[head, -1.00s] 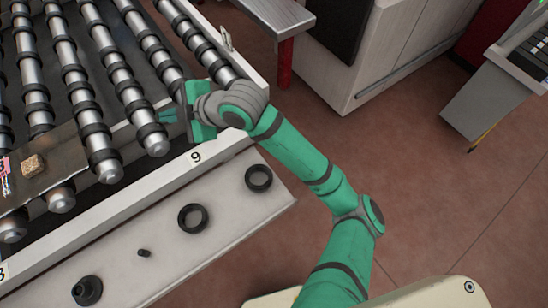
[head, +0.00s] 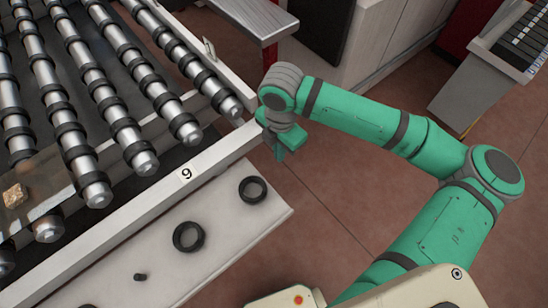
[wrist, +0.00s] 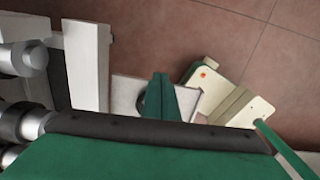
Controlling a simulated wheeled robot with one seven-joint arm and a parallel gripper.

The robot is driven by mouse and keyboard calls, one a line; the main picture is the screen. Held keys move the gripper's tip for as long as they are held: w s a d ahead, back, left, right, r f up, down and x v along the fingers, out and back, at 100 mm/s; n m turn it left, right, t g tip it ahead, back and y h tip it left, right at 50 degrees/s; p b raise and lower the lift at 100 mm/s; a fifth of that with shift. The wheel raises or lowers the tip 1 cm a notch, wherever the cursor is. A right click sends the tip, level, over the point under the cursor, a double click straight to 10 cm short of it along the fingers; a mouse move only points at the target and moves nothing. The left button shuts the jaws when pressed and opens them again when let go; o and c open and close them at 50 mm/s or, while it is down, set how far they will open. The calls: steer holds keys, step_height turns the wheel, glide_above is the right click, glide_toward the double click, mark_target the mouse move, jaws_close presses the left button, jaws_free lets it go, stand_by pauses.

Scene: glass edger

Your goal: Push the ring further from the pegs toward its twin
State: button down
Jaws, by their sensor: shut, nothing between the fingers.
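The ring further from the pegs is a black ring (head: 243,191) lying flat near the right end of a white shelf. Its black twin (head: 177,238) lies flat to its lower left, with a gap between them. A small dark peg (head: 140,277) stands further left, and a black flanged piece (head: 88,306) is cut off by the bottom edge. My gripper (head: 281,154) is shut and empty, above and right of the first ring and apart from it. In the wrist view my fingers (wrist: 160,97) partly hide a dark ring (wrist: 141,103) on the shelf.
A metal-topped bench (head: 245,14) stands behind. Open reddish floor lies right of the shelf.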

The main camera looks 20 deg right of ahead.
mark_target(247, 180)
steer(key=s+a+f, duration=0.1)
steer(key=a+f, duration=0.2)
steer(key=f, duration=0.5)
steer(key=shift+s+a+f, duration=0.3)
steer(key=shift+a+f, duration=0.05)
steer(key=shift+a, duration=0.05)
